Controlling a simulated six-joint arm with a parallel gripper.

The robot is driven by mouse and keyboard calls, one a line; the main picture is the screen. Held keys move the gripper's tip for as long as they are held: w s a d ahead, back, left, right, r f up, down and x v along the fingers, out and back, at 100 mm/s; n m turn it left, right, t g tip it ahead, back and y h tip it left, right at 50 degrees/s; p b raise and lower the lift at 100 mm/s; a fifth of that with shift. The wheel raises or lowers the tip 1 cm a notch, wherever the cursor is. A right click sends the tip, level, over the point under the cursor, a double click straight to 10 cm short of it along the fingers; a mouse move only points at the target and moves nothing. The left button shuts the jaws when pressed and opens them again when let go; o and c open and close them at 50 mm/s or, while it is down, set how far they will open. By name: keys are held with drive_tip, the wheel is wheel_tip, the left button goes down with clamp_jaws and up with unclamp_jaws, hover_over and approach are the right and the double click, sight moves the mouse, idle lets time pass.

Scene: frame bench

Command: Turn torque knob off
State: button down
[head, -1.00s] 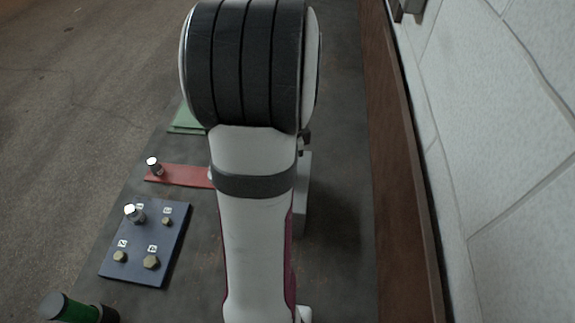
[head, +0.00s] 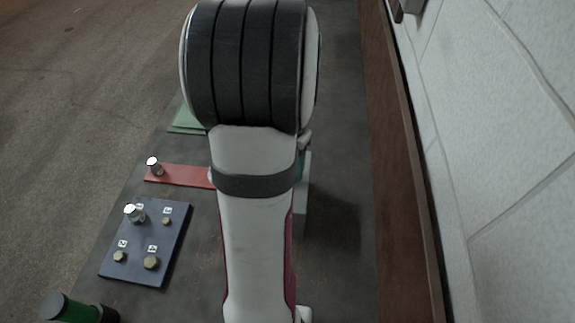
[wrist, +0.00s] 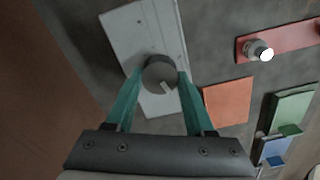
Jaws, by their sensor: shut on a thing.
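The torque knob (wrist: 158,72) is a dark grey round dial with a light pointer mark, set on a light grey panel (wrist: 122,30) in the wrist view. The pointer is toward the lower right there. My gripper (wrist: 160,80) has its two green fingers on either side of the knob and is shut on it. In the head view my arm hides the knob and most of the grey panel (head: 303,208). Only a small part of my gripper (head: 301,165) shows beside the arm there.
A red strip with a metal post (head: 155,166), a blue board with several bolts (head: 172,245) and a green plate (head: 185,121) lie left of my arm. An orange plate (wrist: 228,102) lies near the panel. A wall (head: 510,150) stands at the right.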

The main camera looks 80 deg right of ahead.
drive_tip(key=n, duration=1.1)
drive_tip(key=shift+n, duration=1.8)
drive_tip(key=shift+c, duration=1.3)
unclamp_jaws()
drive_tip(key=shift+r, duration=0.1)
